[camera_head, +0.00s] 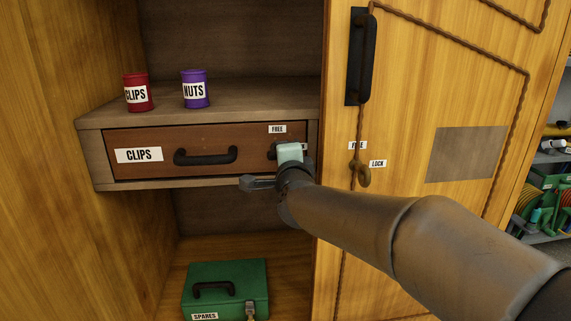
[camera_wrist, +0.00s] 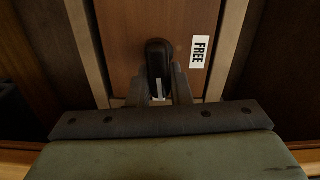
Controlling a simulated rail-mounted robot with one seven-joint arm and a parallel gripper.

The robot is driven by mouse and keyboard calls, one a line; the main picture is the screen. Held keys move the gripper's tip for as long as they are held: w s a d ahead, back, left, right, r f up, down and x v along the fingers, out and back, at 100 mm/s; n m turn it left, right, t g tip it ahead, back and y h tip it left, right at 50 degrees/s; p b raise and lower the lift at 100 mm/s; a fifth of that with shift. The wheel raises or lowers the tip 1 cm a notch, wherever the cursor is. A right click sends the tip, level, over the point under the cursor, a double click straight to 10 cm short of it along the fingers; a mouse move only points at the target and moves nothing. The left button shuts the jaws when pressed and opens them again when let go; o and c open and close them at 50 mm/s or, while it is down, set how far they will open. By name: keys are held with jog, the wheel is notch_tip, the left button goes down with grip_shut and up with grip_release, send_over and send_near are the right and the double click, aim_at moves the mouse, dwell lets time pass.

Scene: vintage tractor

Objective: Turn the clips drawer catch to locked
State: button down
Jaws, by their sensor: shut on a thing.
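The clips drawer (camera_head: 150,170) is a brown front with a CLIPS label and black handle (camera_head: 206,156), set closed in a grey wooden case. Its black catch (camera_head: 271,151) is at the drawer's right end, mostly hidden by my gripper in the head view. In the wrist view the catch (camera_wrist: 157,62) sits between my two fingers (camera_wrist: 160,88), which are shut on it. The catch lies lengthwise, not pointing at the FREE label (camera_wrist: 200,52). In the head view that label (camera_head: 277,128) is above it; another label (camera_head: 304,147) at right is mostly covered.
A red CLIPS tin (camera_head: 137,93) and purple NUTS tin (camera_head: 195,90) stand on the case. A green SPARES box (camera_head: 226,288) is below. The wooden door (camera_head: 420,80) at right has a black handle (camera_head: 361,55) and its own FREE/LOCK hook (camera_head: 361,173), close to my arm.

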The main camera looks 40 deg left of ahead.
jog(key=shift+m+b, duration=0.45)
jog(key=shift+m, duration=0.15)
jog(key=c, duration=1.3)
grip_release()
jog(key=shift+p+v, duration=1.2)
jog(key=shift+v, duration=7.5)
